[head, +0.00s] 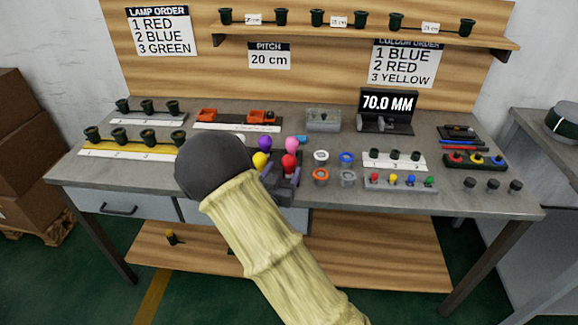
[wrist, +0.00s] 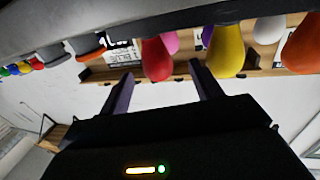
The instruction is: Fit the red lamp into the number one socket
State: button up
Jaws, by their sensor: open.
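The red lamp (head: 289,163) stands among other coloured lamps near the middle of the bench. In the wrist view the red lamp (wrist: 157,58) hangs, inverted in the picture, between the tips of my gripper's fingers (wrist: 162,72). The fingers are apart, and I see no grip on it. In the head view my gripper (head: 284,184) shows as dark parts just in front of the red lamp, partly hidden by my arm. Dark green sockets stand on a yellow numbered strip (head: 84,151) at the left; the leftmost socket (head: 93,134) is by the first mark.
A yellow lamp (head: 261,160), a purple lamp (head: 265,142) and a pink lamp (head: 292,143) crowd the red one. Another socket row (head: 147,106) stands behind the yellow strip. Coloured rings (head: 346,157) lie to the right. The lamp order sign (head: 158,30) lists red as 1.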

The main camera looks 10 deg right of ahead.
aim_at(286, 166)
jog(key=x, duration=0.5)
jog(key=shift+d, duration=0.2)
jog(key=shift+r, duration=0.1)
jog(key=shift+c, duration=0.4)
jog(key=c, duration=1)
